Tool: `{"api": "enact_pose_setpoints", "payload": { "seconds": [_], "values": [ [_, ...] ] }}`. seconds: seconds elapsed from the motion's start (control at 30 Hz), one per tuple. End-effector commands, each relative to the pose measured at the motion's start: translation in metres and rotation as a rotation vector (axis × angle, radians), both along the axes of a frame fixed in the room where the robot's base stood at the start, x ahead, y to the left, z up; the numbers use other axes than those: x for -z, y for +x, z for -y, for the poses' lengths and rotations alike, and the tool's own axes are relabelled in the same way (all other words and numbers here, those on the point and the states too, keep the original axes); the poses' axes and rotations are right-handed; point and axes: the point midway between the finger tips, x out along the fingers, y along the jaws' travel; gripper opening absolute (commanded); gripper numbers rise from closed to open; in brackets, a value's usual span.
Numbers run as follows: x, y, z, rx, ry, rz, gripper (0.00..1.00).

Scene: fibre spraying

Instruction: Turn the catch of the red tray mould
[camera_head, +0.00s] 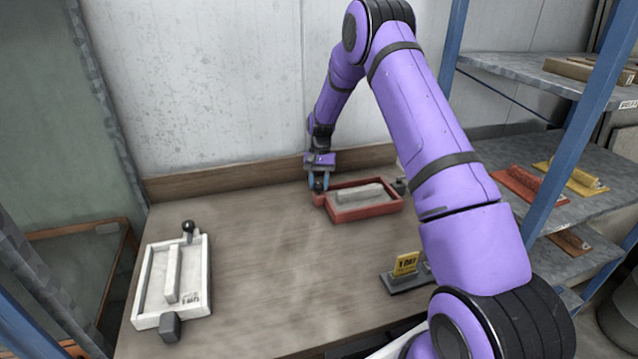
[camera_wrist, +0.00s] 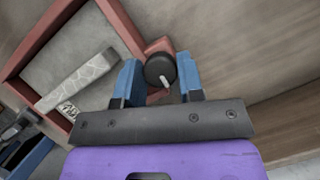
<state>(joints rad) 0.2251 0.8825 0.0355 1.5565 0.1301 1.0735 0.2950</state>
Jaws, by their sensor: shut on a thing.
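The red tray mould (camera_head: 364,209) lies at the back of the wooden table, with a grey bar-shaped core inside it. Its red rim also shows in the wrist view (camera_wrist: 117,22). The catch, a dark round knob (camera_wrist: 160,70), sits at the mould's corner. My gripper (camera_head: 319,184) is over the mould's back left corner. In the wrist view its blue fingers (camera_wrist: 160,80) stand on both sides of the knob and are shut on it. The lower part of the catch is mostly hidden by the fingers and knob.
A white tray mould (camera_head: 150,285) with a black knob lies at the table's left. Shelves (camera_head: 590,190) with red and yellow moulds stand on the right. The table's middle is clear.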

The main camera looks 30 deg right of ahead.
Motion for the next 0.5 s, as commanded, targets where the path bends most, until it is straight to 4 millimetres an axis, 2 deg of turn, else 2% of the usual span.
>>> {"api": "enact_pose_setpoints", "payload": {
  "seconds": [0.2, 0.23, 0.33, 0.5],
  "values": [
    [0.0001, -0.0001, -0.0001, 0.0, 0.0, 0.0, 0.11],
    [0.0001, -0.0001, -0.0001, 0.0, 0.0, 0.0, 0.37],
    [0.0001, -0.0001, -0.0001, 0.0, 0.0, 0.0, 0.59],
    [0.0001, -0.0001, -0.0002, 0.0, 0.0, 0.0, 0.59]
  ]
}}
